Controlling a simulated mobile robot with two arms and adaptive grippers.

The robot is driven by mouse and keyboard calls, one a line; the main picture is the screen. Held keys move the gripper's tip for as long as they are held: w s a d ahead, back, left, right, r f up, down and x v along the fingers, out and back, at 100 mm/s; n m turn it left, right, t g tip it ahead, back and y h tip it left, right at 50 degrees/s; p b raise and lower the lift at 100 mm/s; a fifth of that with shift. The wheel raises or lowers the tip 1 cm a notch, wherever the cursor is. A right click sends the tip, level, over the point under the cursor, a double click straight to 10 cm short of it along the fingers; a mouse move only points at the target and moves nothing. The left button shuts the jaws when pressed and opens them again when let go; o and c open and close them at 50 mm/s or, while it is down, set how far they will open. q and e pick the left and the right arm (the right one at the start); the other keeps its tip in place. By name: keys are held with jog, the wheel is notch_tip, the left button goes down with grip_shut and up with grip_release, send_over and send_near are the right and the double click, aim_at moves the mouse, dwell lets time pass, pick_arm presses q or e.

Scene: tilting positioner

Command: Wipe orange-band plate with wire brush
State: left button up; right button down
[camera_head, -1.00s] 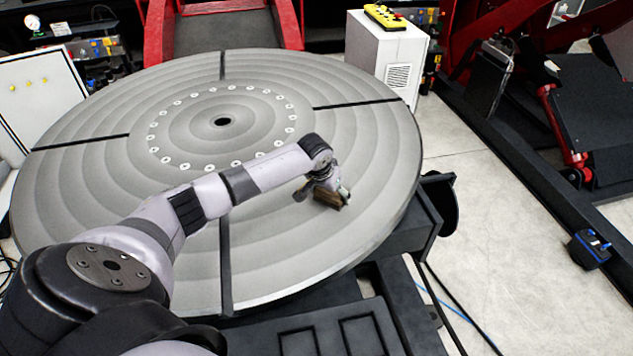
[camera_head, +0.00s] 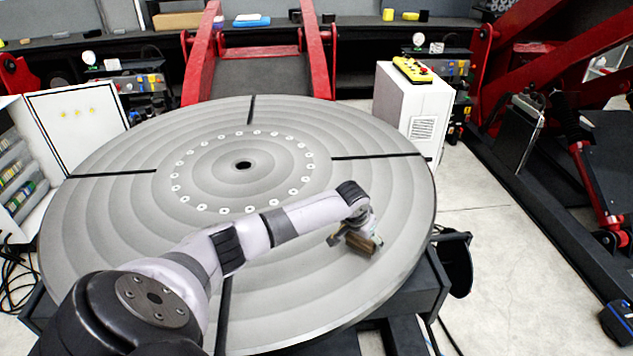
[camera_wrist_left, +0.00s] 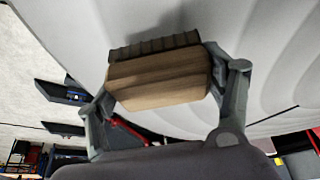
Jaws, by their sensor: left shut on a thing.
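A large round grey metal plate (camera_head: 110,235) with concentric rings, dark radial slots and a ring of small bolts fills the middle of the head view. No orange band shows on it. My left gripper (camera_head: 355,240) is over the plate's right front part. It is shut on a wooden block-shaped brush (camera_wrist_left: 160,82), whose dark bristle side faces the plate in the left wrist view. The brush (camera_head: 360,243) is small and partly hidden by the gripper in the head view. I cannot tell whether the bristles touch the plate. My right gripper is not in view.
A white cabinet (camera_head: 408,110) with a yellow control box (camera_head: 412,69) stands behind the plate at right. Red machine frames (camera_head: 202,60) rise behind and at far right. A white panel box (camera_head: 80,125) stands at left. Pale floor (camera_head: 500,270) is open at right.

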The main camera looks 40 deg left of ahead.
pick_arm(q)
jog(key=p+v, duration=0.2)
jog(key=v, duration=0.1)
jog(key=shift+w+a+r, duration=0.15)
jog(key=shift+a, duration=0.05)
jog(key=shift+r+p, duration=0.35)
jog(key=shift+p, duration=0.1)
jog(key=shift+w+d+r+p, duration=0.1)
jog(key=shift+w+r+p, duration=0.1)
jog(key=shift+r+p, duration=0.45)
jog(key=shift+s+r, duration=0.15)
jog(key=shift+r, duration=0.1)
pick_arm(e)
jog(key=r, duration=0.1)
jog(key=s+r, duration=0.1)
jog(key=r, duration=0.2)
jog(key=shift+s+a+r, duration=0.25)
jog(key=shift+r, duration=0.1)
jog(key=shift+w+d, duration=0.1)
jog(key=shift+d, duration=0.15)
pick_arm(q)
jog(key=shift+f, duration=0.1)
